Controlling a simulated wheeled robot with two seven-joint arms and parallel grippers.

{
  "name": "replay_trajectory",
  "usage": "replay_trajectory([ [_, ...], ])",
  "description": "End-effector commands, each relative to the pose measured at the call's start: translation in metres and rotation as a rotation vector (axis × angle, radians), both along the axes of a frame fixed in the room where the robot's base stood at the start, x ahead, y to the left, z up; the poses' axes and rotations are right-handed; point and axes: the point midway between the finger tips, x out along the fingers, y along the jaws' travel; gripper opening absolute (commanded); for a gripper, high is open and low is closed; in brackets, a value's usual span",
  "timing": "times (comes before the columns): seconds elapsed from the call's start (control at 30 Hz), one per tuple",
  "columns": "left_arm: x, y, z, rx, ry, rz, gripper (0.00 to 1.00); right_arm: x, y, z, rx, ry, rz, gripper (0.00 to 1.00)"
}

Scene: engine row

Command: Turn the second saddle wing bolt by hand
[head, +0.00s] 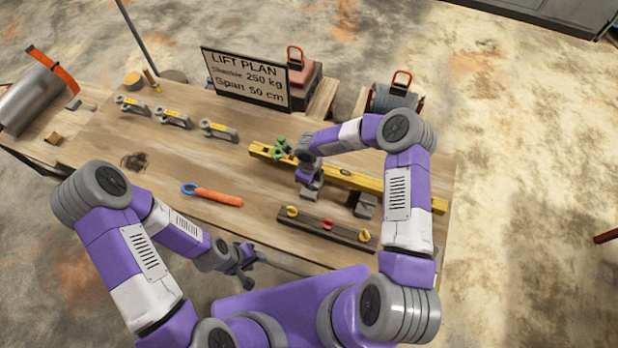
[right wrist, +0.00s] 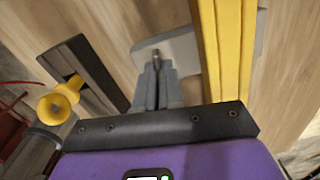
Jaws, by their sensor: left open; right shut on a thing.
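A long yellow beam (head: 345,177) lies across the right half of the wooden table. A grey saddle block (head: 312,191) juts out from under it, and another grey block (head: 365,206) sits farther right. My right gripper (head: 308,177) is above the first block. In the right wrist view, the right gripper (right wrist: 156,72) is shut on a small dark upright piece, apparently the wing bolt (right wrist: 156,56), over the grey saddle plate (right wrist: 183,48) beside the beam. The fingers hide most of the bolt. My left gripper (head: 247,272) is open and empty near the table's front edge.
A dark rail (head: 345,234) with yellow and red knobs lies in front of the beam. An orange-handled hook tool (head: 215,195) lies mid-table. Three grey brackets (head: 173,118) and a lift plan sign (head: 245,78) stand behind. Green pieces (head: 281,148) sit by the beam.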

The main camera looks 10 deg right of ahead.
Motion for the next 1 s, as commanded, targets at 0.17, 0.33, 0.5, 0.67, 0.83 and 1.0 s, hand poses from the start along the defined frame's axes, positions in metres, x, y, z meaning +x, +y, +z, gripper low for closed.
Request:
replay_trajectory([
  [0.17,0.0,0.0,0.003,0.0,0.0,0.0,0.43,-0.007,-0.002,-0.009,-0.003,0.019,0.019,0.0],
  [0.33,0.0,0.0,0.003,0.0,0.0,0.0,0.43,-0.007,-0.002,-0.009,-0.003,0.019,0.022,0.0],
  [0.5,0.0,0.0,0.003,0.0,0.0,0.0,0.43,-0.007,-0.001,-0.01,-0.002,0.019,0.021,0.0],
  [0.67,0.0,0.0,0.003,0.0,0.0,0.0,0.43,-0.007,-0.001,-0.01,-0.002,0.019,0.021,0.29],
  [0.83,0.0,0.0,0.003,0.0,0.0,0.0,0.43,-0.007,-0.001,-0.001,-0.001,0.018,0.02,0.33],
  [1.0,0.0,0.0,0.004,0.0,0.0,0.0,0.43,-0.006,-0.001,0.03,0.001,0.009,0.019,0.33],
])
